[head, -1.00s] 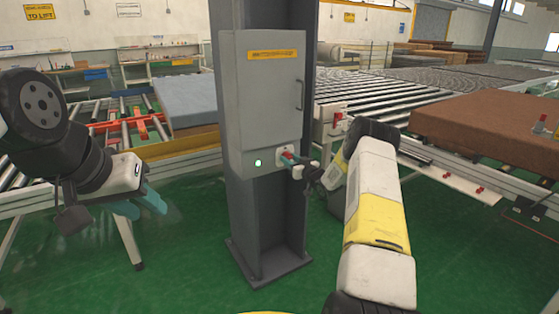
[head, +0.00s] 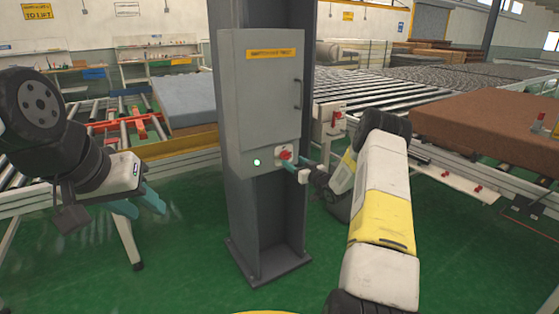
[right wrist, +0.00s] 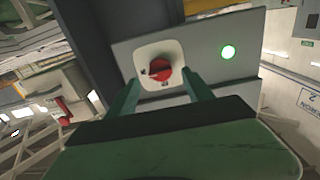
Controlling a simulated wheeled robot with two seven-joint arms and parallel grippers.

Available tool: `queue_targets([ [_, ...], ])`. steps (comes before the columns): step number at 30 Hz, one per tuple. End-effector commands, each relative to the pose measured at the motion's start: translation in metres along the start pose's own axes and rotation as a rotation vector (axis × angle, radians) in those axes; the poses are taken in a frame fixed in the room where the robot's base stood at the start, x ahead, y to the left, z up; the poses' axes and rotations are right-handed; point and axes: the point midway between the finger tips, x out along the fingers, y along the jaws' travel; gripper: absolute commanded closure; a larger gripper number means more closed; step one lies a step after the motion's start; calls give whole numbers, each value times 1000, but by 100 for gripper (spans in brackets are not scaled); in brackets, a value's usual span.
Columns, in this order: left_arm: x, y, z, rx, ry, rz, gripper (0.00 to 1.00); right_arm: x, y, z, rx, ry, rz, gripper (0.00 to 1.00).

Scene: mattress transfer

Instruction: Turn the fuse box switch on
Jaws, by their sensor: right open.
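The grey fuse box (head: 262,95) is fixed to a dark steel column, its door closed. Its red rotary switch (head: 284,155) sits on a white plate low on the front, and a green light (head: 257,162) glows to its left. My right gripper (head: 300,168) is just in front of the switch, open and apart from it. In the right wrist view the red switch (right wrist: 159,70) shows between the two green fingers (right wrist: 158,92), and the green light (right wrist: 228,52) is lit. My left gripper (head: 140,203) hangs at the left, open with its fingers apart, and empty.
The steel column (head: 270,230) stands on the green floor. Roller conveyors (head: 390,95) run behind it, with a brown mattress (head: 490,130) at the right and a blue-grey mattress (head: 185,98) at the left. Open floor lies in front.

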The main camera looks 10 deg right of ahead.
Motion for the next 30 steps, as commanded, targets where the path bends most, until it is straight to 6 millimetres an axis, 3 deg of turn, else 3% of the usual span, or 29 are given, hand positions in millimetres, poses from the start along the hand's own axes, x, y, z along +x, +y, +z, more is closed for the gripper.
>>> queue_targets([
  [3, 0, 0, 0, 0, 0, 0, 64, -20, 1, 0, 2, -1, 2, 40],
  [7, 0, 0, 0, 0, 0, 0, 64, -31, 1, 0, 1, -1, 2, 40],
  [20, 0, 0, 0, 0, 0, 0, 64, -33, 0, -6, -5, -7, 4, 40],
  [23, 0, 0, 0, 0, 0, 0, 64, -30, -2, -25, -25, -44, 23, 40],
  [27, 0, 0, 0, 0, 0, 0, 64, -30, -9, -77, -67, -146, 83, 40],
  [30, 0, 0, 0, 0, 0, 0, 64, -41, -19, -115, -87, -235, 138, 40],
])
